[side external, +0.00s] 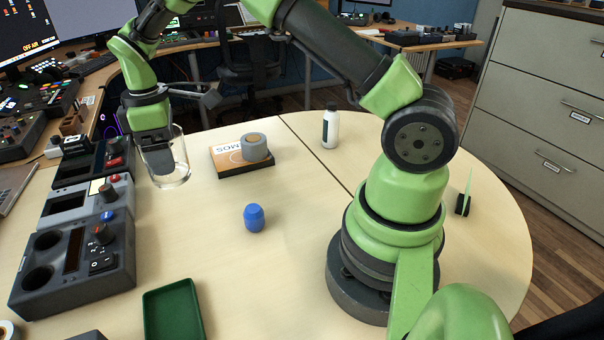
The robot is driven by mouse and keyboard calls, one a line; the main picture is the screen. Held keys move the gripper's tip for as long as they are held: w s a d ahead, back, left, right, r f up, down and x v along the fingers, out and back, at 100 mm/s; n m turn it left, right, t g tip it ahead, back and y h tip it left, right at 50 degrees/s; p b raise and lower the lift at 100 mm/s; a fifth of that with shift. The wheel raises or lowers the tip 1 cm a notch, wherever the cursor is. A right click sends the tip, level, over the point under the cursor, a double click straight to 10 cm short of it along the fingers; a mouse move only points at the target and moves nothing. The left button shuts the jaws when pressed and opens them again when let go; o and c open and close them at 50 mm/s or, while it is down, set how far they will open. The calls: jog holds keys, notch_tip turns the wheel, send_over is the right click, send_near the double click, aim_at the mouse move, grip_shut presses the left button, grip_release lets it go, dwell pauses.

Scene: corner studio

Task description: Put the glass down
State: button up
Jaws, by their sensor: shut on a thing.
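A clear drinking glass (180,172) is at the left of the table in the side external view, just right of the dark console modules. It looks upright. My gripper (158,150) reaches down to it from above, with a finger at the glass's wall, and is shut on it. I cannot tell whether the base of the glass touches the table (300,240).
Console modules (75,270) line the left edge. A box (228,160) bearing a grey roll (254,147) lies right of the glass. A white bottle (330,128), a blue object (254,218) and a green tray (172,312) stand apart. Table between them is clear.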

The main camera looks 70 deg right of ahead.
jog(key=s+d+m, duration=0.3)
jog(key=s+d, duration=0.3)
jog(key=d, duration=0.6)
jog(key=s+d+m, duration=0.2)
jog(key=s+d, duration=0.3)
jog(key=s, duration=0.4)
jog(key=s+d+m, duration=0.3)
jog(key=s+d, duration=0.2)
jog(key=s, duration=0.3)
jog(key=shift+s+f, duration=0.15)
jog(key=shift+f, duration=2.3)
jog(key=shift+s+f, duration=0.1)
jog(key=shift+f, duration=2.35)
jog(key=shift+f, duration=0.1)
jog(key=o, duration=0.9)
